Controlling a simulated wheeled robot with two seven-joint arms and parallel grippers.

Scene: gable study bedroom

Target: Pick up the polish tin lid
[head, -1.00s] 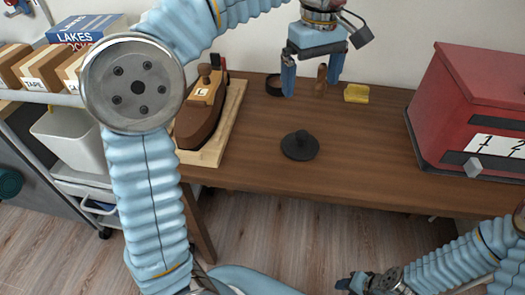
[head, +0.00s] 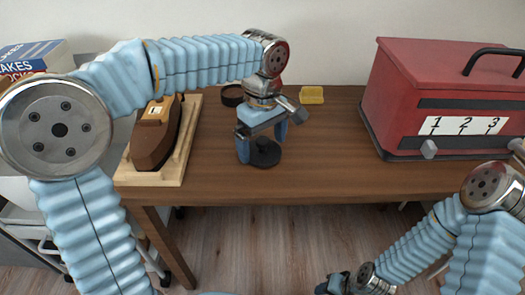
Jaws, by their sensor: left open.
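The polish tin lid appears to be the dark round disc with an upright knob (head: 265,156), lying on the wooden desk near its front edge. My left gripper (head: 263,148) is open, pointing down, with one finger on each side of the lid's knob. The fingers are low over the lid; I cannot tell whether they touch it. The gripper body hides the top of the knob. A dark, round, open-topped container (head: 232,95), perhaps the tin, stands behind to the left. My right gripper (head: 333,284) is low at the bottom, in front of the desk; its jaws are unclear.
A brown shoe-shaped object (head: 153,145) sits on a pale wooden board (head: 170,178) at left. A yellow block (head: 312,95) lies at the back. A red box (head: 415,75) with numbered labels stands at right. The desk (head: 325,160) is clear between lid and red box.

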